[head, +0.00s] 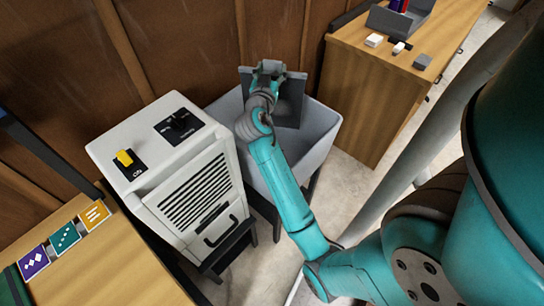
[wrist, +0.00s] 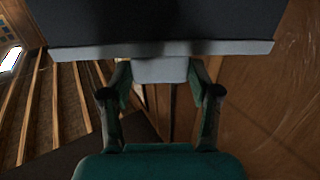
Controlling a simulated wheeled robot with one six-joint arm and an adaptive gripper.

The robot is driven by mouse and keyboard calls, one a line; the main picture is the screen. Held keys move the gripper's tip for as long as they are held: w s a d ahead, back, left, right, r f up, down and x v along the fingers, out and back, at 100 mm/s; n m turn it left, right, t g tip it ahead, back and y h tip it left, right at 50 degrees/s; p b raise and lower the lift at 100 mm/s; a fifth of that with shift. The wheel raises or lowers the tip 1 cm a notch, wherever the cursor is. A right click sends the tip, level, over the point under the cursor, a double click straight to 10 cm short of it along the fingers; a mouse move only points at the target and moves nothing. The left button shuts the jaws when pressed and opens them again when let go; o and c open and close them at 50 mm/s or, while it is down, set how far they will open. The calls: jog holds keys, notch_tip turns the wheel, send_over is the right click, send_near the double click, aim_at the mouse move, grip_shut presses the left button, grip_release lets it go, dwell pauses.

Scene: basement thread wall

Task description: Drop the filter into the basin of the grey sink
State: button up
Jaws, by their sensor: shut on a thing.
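The filter (head: 290,105) is a flat dark panel, and my gripper (head: 268,70) is shut on it. In the wrist view the filter (wrist: 160,25) shows a dark face and a pale edge, with a pale tab (wrist: 160,70) between my two fingers (wrist: 160,92). The grey sink (head: 320,140) stands against the wooden wall behind my arm. In the head view the filter appears over the sink's basin at its back part. The exact height above the basin is hard to tell. My arm and the filter hide much of the basin.
A white machine (head: 165,165) with a yellow switch (head: 124,157), a dial and a black grille stands just left of the sink. A wooden cabinet (head: 365,105) with small items on top stands to the right. A wooden table (head: 95,265) with coloured cards is at the lower left.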

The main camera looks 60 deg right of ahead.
jog(key=shift+f, duration=0.3)
jog(key=o, duration=1.1)
jog(key=shift+o, duration=0.2)
jog(key=v, duration=1.2)
